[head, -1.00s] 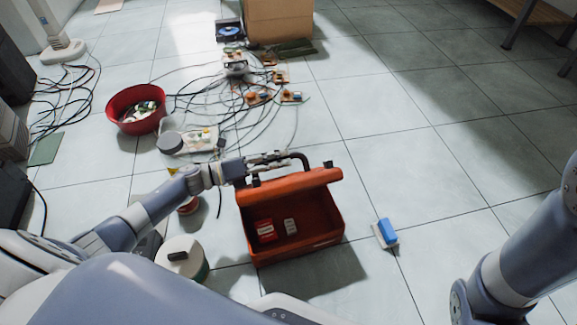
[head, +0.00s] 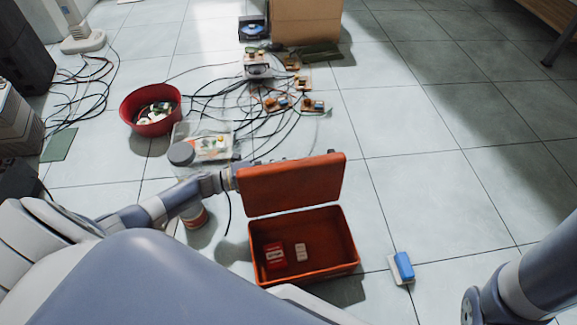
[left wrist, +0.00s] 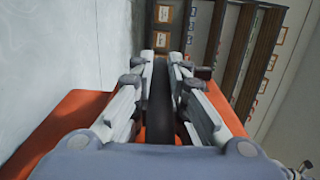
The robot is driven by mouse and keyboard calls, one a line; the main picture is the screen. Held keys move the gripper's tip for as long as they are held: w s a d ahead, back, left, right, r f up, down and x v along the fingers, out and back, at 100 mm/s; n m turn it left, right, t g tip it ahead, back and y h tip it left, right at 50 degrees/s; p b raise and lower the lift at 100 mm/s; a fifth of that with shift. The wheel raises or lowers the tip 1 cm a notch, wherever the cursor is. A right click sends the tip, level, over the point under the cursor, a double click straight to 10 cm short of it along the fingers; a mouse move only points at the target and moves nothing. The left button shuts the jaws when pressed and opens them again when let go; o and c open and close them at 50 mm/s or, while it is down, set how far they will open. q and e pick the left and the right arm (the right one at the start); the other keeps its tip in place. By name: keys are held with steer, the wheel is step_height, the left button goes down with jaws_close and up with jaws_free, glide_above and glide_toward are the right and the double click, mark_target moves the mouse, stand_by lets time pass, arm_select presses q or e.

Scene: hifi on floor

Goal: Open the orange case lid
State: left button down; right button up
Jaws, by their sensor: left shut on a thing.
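The orange case (head: 352,250) stands on the tiled floor with its inside exposed. Its orange lid (head: 292,183) stands steeply raised at the far edge, its inner face toward me. A red box (head: 275,257) and a small pale box (head: 300,252) lie in the case. My left arm reaches in from the left, and its gripper is mostly hidden behind the lid in the head view. In the left wrist view my left gripper (left wrist: 162,75) is shut on the dark case handle (left wrist: 160,100), with orange lid surface (left wrist: 60,125) on both sides. My right gripper is out of view.
A blue and white block (head: 402,267) lies right of the case. A red bowl (head: 151,125), a grey-lidded jar (head: 181,153), cables and small circuit parts (head: 277,102) lie behind and left. A cardboard box (head: 306,22) stands far back. The floor to the right is mostly clear.

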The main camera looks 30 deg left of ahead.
arm_select(q)
steer(key=shift+w+a+f+n, duration=0.15)
steer(key=shift+w+a+n, duration=0.25)
steer(key=c, duration=1.5)
jaws_free()
steer(key=shift+c, duration=0.2)
steer(key=shift+s+d+f, duration=0.1)
steer(key=shift+s+d, duration=0.05)
steer(key=shift+s, duration=0.05)
steer(key=v, duration=0.7)
steer(key=shift+a, duration=0.25)
steer(key=shift+s, duration=0.1)
